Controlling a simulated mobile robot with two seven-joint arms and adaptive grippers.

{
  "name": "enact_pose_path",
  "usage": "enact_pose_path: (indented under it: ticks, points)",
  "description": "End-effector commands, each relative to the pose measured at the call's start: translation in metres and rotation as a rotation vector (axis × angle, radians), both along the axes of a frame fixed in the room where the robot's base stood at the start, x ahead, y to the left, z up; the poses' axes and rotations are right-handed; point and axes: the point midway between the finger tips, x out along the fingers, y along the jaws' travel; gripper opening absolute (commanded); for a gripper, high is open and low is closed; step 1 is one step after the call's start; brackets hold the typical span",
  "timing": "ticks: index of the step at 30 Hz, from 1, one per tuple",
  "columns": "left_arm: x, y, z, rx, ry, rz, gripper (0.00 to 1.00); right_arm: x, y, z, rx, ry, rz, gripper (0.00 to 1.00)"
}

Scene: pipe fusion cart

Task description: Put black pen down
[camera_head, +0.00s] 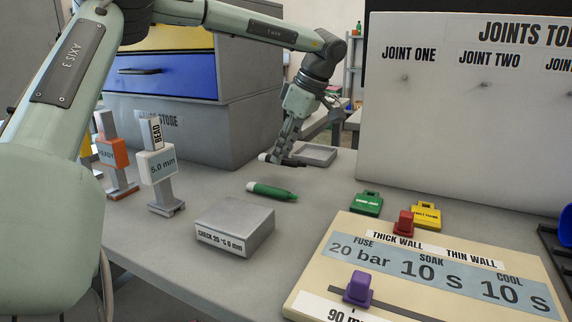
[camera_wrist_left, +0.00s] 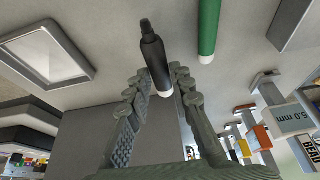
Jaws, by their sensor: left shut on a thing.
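The black pen (camera_head: 294,163) with a white end is in the fingers of my left gripper (camera_head: 281,156), low over the grey bench top. I cannot tell whether it touches the bench. In the left wrist view the black pen (camera_wrist_left: 154,57) lies across the tips of my left gripper (camera_wrist_left: 167,92), which is shut on it. A green pen (camera_head: 271,190) with a white end lies on the bench in front of the gripper. It also shows in the left wrist view (camera_wrist_left: 208,28). My right gripper is not in view.
A shallow grey tray (camera_head: 328,155) lies just right of the gripper. Grey drawers with a blue front (camera_head: 165,77) stand behind. A bead gauge stand (camera_head: 158,165), a grey check block (camera_head: 235,222) and a cream settings panel (camera_head: 330,262) stand nearer. Bare bench surrounds the green pen.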

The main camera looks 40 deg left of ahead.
Motion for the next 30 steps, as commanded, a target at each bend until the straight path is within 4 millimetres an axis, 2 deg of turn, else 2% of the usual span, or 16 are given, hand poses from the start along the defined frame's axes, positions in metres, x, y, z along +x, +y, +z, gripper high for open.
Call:
enact_pose_path:
  ticks: [5,10,13,20,21,26,30]
  points:
    - [0.007,-0.004,-0.008,-0.001,0.000,0.001,0.00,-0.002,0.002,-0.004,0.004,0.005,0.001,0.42]
    - [0.006,-0.004,-0.029,-0.002,0.002,0.000,0.00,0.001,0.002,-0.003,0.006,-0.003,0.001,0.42]
    - [0.006,-0.003,-0.039,0.000,0.000,0.001,0.00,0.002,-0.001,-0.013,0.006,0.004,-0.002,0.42]
    - [0.006,-0.003,-0.041,0.000,-0.002,0.001,0.00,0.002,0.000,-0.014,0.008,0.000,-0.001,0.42]
    - [0.006,-0.003,-0.041,0.000,-0.002,0.001,0.24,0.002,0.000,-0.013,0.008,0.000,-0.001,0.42]
    - [0.006,-0.003,-0.040,0.000,-0.002,0.001,0.42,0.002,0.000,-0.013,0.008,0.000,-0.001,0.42]
    - [0.006,-0.003,-0.040,0.000,-0.002,0.001,0.42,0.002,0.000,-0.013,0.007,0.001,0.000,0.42]
